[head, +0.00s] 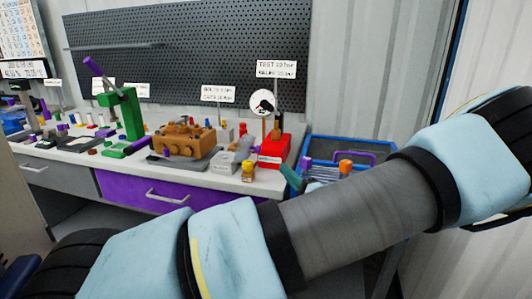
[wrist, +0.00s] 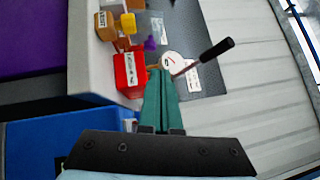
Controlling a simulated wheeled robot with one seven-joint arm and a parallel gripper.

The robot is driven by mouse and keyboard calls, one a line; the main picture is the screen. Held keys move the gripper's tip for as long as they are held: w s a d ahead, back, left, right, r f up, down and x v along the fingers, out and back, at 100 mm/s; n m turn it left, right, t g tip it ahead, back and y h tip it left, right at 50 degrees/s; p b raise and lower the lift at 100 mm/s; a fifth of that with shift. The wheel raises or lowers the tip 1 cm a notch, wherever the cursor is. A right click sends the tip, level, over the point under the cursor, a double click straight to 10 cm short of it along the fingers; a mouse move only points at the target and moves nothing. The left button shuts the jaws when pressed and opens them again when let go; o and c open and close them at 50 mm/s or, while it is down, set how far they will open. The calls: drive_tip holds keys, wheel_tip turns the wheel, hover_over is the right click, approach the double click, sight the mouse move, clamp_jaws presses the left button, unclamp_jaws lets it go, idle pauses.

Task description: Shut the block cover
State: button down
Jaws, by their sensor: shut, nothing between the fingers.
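A brown pump block (head: 172,143) with several round ports on top sits on a dark tray on the bench. I cannot make out a separate cover on it or whether one is open. In the wrist view this pump block cannot be made out. My gripper (wrist: 160,75) has green fingers pressed together with nothing between them. They point toward the red box (wrist: 128,75) and the round gauge (wrist: 171,60). In the head view a green fingertip shows (head: 291,178) at the bench's right end, above the blue crate's left side, well right of the pump block.
The red box (head: 273,152), round gauge (head: 262,102) and yellow-capped bottle (head: 248,172) crowd the bench's right end. A green press (head: 128,115) stands left of the pump block. A blue crate (head: 318,148) is beside the bench. A dark-handled lever (wrist: 216,50) slants right of the fingers.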

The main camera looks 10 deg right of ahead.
drive_tip(key=p, duration=0.4)
approach(252, 142)
drive_tip(key=w+d, duration=0.2)
drive_tip(key=w, duration=0.1)
drive_tip(key=shift+w+a+r+p, duration=0.25)
drive_tip(key=shift+w+a, duration=0.1)
drive_tip(key=shift+a, duration=0.3)
drive_tip(key=shift+w+a+r+p, duration=0.2)
drive_tip(key=shift+w+a, duration=0.15)
drive_tip(key=shift+a, duration=0.3)
drive_tip(key=shift+w+a+r+p, duration=0.1)
drive_tip(key=shift+w+a+p, duration=0.2)
drive_tip(key=shift+a, duration=0.35)
drive_tip(key=shift+d+r, duration=0.1)
